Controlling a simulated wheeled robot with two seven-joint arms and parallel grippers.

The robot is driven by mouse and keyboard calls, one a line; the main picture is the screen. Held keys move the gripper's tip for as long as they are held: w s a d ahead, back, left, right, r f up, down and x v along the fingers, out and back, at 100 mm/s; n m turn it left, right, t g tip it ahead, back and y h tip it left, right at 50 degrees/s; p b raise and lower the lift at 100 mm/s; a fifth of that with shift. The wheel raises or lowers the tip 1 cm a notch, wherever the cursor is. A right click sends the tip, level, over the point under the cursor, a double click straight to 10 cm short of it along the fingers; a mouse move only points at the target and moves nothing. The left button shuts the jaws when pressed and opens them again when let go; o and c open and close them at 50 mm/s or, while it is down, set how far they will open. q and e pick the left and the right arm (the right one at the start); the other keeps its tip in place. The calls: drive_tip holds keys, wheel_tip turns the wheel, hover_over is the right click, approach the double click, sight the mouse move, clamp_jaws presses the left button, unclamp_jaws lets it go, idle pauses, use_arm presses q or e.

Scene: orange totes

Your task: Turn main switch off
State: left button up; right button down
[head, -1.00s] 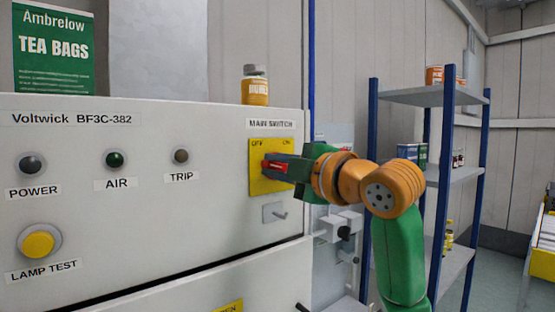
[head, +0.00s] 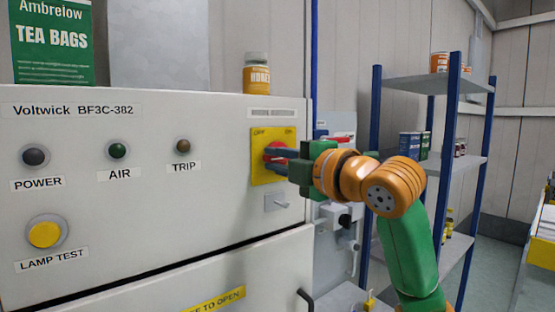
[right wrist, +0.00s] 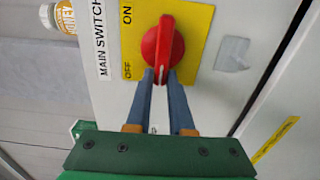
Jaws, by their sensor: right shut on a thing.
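The main switch is a red rotary knob (head: 273,153) on a yellow plate (head: 259,134), upper right of the white Voltwick cabinet front. In the right wrist view the red knob (right wrist: 164,45) sits on the yellow plate (right wrist: 198,60), with its long grip lined up roughly along the OFF-ON direction and its near end between the fingers. My right gripper (head: 282,159) reaches in from the right and is shut on the knob's grip; its two blue-grey fingers also show in the right wrist view (right wrist: 165,80). The fingers partly hide the knob in the head view. My left gripper is not in view.
An orange-labelled jar (head: 257,78) and a tea bags box (head: 52,45) stand on the cabinet top. A blue-post shelf (head: 425,83) stands behind my right arm. A black handle (head: 306,299) protrudes lower down.

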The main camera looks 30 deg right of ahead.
drive_tip(key=c, duration=0.9)
unclamp_jaws()
drive_tip(key=shift+r, duration=0.1)
drive_tip(key=shift+o, duration=0.5)
drive_tip(key=shift+w, duration=0.2)
drive_tip(key=s+b, duration=0.2)
drive_tip(key=s, duration=0.5)
drive_tip(key=shift+d, duration=0.3)
